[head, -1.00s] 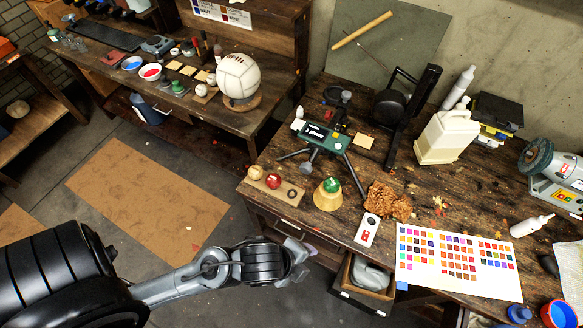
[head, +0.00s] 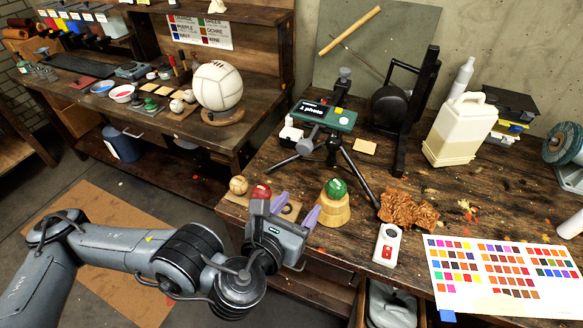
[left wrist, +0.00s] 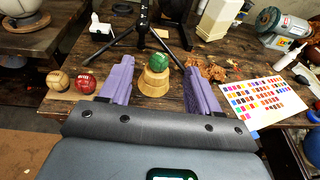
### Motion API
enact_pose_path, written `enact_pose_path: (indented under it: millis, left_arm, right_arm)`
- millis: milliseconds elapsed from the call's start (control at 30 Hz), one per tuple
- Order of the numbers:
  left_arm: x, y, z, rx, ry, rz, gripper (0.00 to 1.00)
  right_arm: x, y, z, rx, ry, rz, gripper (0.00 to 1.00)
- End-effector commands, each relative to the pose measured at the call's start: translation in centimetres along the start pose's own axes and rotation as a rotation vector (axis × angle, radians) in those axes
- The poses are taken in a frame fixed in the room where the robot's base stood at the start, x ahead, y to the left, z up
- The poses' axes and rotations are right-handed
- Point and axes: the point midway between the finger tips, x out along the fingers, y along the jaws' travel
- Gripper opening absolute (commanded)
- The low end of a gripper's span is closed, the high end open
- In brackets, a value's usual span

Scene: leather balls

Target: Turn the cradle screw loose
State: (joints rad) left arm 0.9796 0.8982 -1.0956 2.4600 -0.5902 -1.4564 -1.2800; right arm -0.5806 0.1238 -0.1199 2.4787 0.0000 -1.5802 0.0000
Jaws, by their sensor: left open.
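My left gripper (head: 302,200) is open and empty at the bench's front edge, in front of the tripod. In the left wrist view its purple fingers (left wrist: 159,66) stand apart, with a green ball (left wrist: 160,61) on a wooden stand (left wrist: 153,83) beyond the gap. The top of the device is cut off there. My right gripper is not in view.
A red ball (head: 261,191) and a tan ball (head: 238,186) sit on a wooden strip left of the stand. Crumpled brown leather (head: 408,210), a white box (head: 387,245) and a colour chart (head: 490,272) lie to the right. A black frame (head: 412,110) stands behind.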

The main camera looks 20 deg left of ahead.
Motion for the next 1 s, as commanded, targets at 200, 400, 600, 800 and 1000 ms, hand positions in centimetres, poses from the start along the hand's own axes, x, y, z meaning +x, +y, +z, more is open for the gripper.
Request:
enact_pose_path:
  millis: [200,400,600,800,1000]
  left_arm:
    - [0.9,2.8,3.5,0.044,-0.18,0.062,0.63]
    - [0.8,3.1,6.0,0.044,-0.254,0.073,0.63]
    - [2.5,3.2,6.7,0.043,-0.262,0.073,0.63]
    - [5.6,3.5,7.5,0.042,-0.263,0.074,0.63]
    - [8.5,3.7,8.3,0.043,-0.261,0.073,0.63]
  right_arm:
    - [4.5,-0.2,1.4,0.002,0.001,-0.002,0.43]
    - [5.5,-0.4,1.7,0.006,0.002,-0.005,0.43]
    - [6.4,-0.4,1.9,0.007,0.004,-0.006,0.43]
    - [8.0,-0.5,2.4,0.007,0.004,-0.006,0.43]
    - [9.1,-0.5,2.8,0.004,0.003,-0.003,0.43]
